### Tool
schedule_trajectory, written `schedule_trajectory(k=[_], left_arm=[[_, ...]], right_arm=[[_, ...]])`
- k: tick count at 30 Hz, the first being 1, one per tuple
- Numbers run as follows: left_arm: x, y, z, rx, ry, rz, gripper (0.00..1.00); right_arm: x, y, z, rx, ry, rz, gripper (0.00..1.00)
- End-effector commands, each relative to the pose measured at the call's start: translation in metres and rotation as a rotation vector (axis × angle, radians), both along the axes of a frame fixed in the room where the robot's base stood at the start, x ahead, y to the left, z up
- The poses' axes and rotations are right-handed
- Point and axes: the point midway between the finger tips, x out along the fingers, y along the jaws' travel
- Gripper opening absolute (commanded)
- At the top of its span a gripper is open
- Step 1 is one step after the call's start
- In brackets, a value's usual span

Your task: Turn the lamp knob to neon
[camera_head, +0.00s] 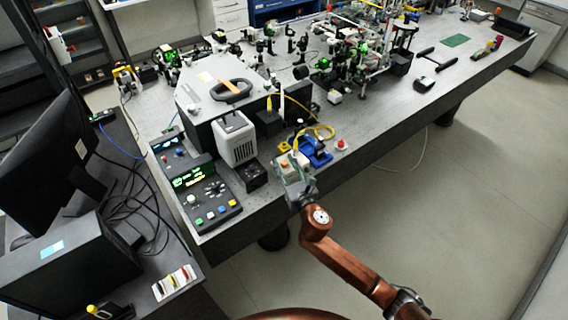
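A dark control box (232,215) with a green-lit display (193,177) sits at the near left corner of the bench. A round dial with marks around it (215,188) and a pale round knob (192,200) are on its top, with several coloured buttons along its front. The labels are too small to read, so I cannot tell the lamp setting. My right gripper (290,168) is over the bench's front edge, to the right of the control box and apart from it. Its fingers are too small and cluttered to judge. My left gripper is out of view.
A white vented housing (235,140) stands behind the control box, with a small black box (253,175) beside it. A blue fixture (313,150) with a yellow cable and a red button (341,144) are near my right gripper. A monitor (40,140) stands at left.

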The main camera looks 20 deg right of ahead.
Motion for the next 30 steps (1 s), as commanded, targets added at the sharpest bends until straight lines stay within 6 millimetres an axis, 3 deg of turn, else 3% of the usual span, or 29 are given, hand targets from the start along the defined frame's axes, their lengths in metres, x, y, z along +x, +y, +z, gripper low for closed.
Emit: schedule_trajectory(k=[7, 21, 30], left_arm=[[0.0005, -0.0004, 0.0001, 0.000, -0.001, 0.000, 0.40], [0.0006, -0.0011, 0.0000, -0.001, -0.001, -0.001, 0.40], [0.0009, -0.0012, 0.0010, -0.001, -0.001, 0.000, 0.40]], right_arm=[[0.0006, 0.0001, 0.0006, 0.001, -0.001, 0.000, 0.32], [0.0004, 0.0000, 0.0005, 0.001, 0.000, 0.000, 0.00], [0.0004, 0.0001, 0.0006, 0.002, 0.000, -0.008, 0.00]])
